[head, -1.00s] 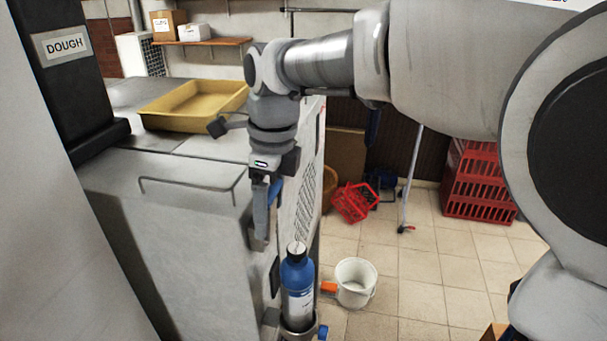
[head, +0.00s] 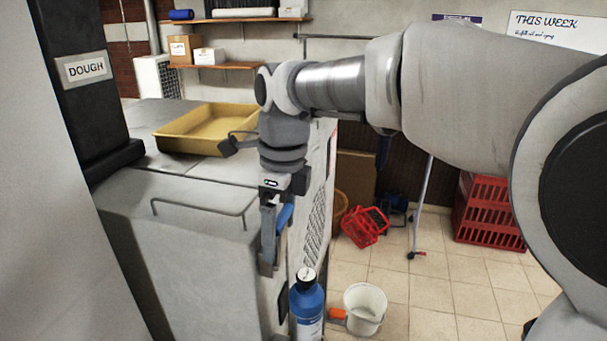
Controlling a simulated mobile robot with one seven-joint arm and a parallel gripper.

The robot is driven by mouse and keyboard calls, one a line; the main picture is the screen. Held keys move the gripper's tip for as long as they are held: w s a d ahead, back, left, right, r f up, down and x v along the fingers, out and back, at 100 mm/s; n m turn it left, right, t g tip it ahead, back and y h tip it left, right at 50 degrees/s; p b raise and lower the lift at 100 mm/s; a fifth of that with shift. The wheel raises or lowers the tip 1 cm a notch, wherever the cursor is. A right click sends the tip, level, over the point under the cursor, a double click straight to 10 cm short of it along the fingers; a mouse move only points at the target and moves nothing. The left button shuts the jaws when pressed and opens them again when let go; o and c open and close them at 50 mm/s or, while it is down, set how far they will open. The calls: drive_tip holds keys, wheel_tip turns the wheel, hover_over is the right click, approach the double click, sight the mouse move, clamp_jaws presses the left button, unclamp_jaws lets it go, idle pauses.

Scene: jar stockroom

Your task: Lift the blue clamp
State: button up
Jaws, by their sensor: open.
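My gripper (head: 270,262) hangs down beside the right side of the grey cabinet, its fingers seen nearly edge-on. It is open. A small blue piece (head: 285,216) shows just right of its fingers, partly hidden by them; I cannot tell whether it is the blue clamp or part of my gripper. A blue bottle (head: 307,300) with a dark cap stands below and to the right of the fingertips, its base cut off by the picture's lower edge. No other blue clamp can be made out.
The grey cabinet (head: 190,225) has a wire handle and bears a yellow tray (head: 208,143). A white bucket (head: 366,310) stands on the floor right of the bottle. Red crates (head: 485,215) and a tipped red basket (head: 364,228) are farther back.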

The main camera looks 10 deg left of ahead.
wheel_tip(320, 180, up, 16)
drive_tip(key=d, duration=0.1)
drive_tip(key=shift+r, duration=0.25)
drive_tip(key=shift+s+d, duration=0.1)
drive_tip(key=shift+d, duration=0.05)
drive_tip(key=s+d+f+n+t+b, duration=0.35)
drive_tip(key=d+f+n, duration=0.6)
drive_tip(key=d, duration=0.55)
drive_tip(key=s+d+f+n+t+b, duration=0.1)
drive_tip(key=s+d+f+n, duration=0.3)
drive_tip(key=f, duration=0.4)
drive_tip(key=s+d+f+n+t+b, duration=0.1)
drive_tip(key=s+d+f+n+b, duration=0.1)
drive_tip(key=s+d+f+n, duration=0.3)
wheel_tip(320, 180, down, 4)
drive_tip(key=shift+s+d+r+h+b, duration=0.25)
drive_tip(key=shift+d+h+b, duration=0.15)
drive_tip(key=shift+d, duration=0.7)
